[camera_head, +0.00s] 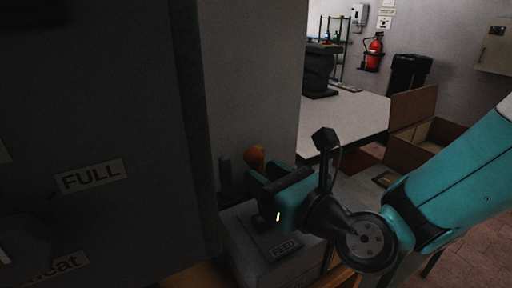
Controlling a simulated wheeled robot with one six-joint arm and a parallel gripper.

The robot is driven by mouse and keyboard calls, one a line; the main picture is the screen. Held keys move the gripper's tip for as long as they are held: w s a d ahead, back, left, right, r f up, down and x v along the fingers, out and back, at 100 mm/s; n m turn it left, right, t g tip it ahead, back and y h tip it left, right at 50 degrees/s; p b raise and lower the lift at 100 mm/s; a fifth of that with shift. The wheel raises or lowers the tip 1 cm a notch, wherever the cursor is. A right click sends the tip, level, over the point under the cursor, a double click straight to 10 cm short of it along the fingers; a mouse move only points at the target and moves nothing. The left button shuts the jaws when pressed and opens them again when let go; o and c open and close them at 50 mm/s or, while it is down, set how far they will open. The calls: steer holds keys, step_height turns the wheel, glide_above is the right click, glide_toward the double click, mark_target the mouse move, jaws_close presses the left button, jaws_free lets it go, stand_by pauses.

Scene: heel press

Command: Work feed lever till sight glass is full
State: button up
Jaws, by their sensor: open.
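The feed lever's orange knob (255,156) stands upright above a grey box, in front of a pale column. My gripper (262,180), teal and black, is open just in front of and below the knob. Its fingers point toward the lever and hide the lever's shaft. I cannot tell whether the fingers are around the shaft or only near it. A "FULL" label (91,176) is on the dark panel at the left. The sight glass and its level cannot be made out.
The large dark panel (100,100) fills the left side, close to the gripper. Behind my arm are a pale table (345,115) and open cardboard boxes (413,104).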

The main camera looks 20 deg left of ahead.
steer(key=shift+p+x, duration=0.7)
steer(key=shift+x, duration=0.6)
jaws_close()
